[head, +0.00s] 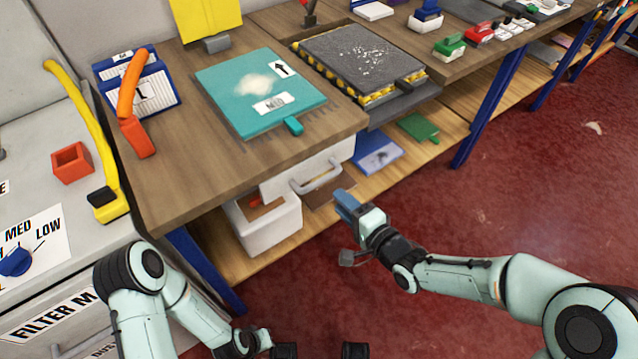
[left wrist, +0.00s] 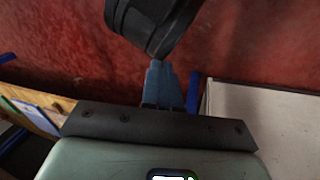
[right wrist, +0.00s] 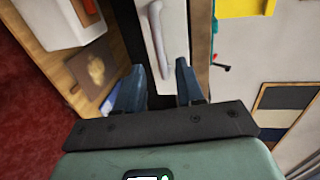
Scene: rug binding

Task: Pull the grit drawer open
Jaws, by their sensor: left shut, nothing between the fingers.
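The white drawer front (head: 338,156) sits under the near edge of the wooden bench and looks closed. Its pale grey bar handle (head: 318,179) is also in the right wrist view (right wrist: 158,42), lengthwise, ahead of the gap between my fingers. My right gripper (head: 347,204) is open and empty, a short way in front of the handle and apart from it. Its two blue fingers (right wrist: 158,82) stand apart in the right wrist view. My left gripper (left wrist: 162,84) is shut and empty, low down, with its blue fingers together. No label shows on the drawer.
A white bin (head: 268,232) stands on the lower shelf beside the drawer. A teal board (head: 240,82) and a dark grey slab (head: 365,55) lie on the bench (head: 190,170). A blue bench leg (head: 478,120) stands at right. Red floor (head: 530,190) is open there.

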